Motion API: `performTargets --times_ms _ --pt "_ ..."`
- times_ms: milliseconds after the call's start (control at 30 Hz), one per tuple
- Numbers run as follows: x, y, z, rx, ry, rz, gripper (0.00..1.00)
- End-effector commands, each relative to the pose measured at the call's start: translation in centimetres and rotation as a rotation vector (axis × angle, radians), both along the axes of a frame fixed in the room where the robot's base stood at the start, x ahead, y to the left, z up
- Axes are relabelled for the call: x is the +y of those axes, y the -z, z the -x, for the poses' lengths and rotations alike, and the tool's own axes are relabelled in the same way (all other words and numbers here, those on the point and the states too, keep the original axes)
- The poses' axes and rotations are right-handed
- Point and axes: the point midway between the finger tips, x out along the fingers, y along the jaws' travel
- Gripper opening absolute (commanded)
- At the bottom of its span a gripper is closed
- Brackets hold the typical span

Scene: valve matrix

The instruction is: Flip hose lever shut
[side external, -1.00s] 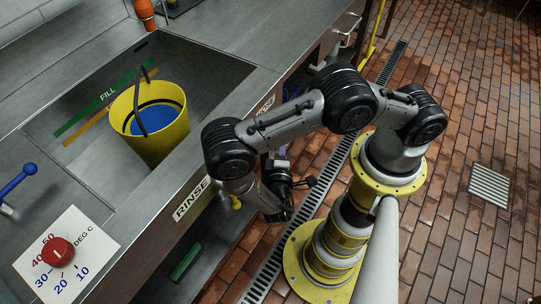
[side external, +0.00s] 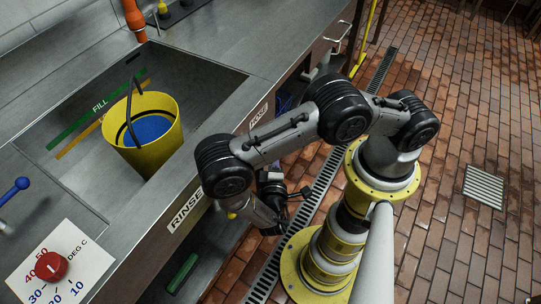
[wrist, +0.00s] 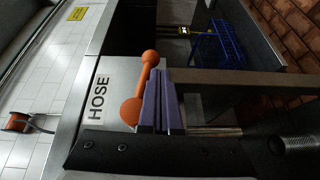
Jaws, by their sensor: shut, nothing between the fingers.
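The hose lever (wrist: 144,84) is an orange bar with a ball at each end. In the wrist view it lies beside the HOSE label (wrist: 98,96) on a light metal panel. My gripper (wrist: 161,76) has purple fingers, which are shut together with nothing between them. They sit just to the right of the lever in that view, overlapping its edge; I cannot tell whether they touch it. In the side view my gripper is low in front of the counter, mostly hidden by my arm. The lever cannot be made out there, but the HOSE label (side external: 258,115) shows on the counter front.
A yellow bucket (side external: 165,155) stands in the sink. A red temperature knob (side external: 47,267) and a blue-ended lever (side external: 14,190) are at the left. A blue wire basket (wrist: 217,45) lies beyond the fingers. The tiled floor (side external: 440,190) is open to the right.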

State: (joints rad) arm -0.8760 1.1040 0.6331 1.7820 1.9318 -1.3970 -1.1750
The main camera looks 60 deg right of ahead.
Motion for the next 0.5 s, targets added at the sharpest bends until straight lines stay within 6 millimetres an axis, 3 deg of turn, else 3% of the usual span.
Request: performTargets --times_ms 300,500 --pt "4.3 -0.1 2.1 -0.002 -0.005 -0.003 0.00" --pt "5.6 -0.2 2.9 -0.001 -0.002 -0.003 0.00"
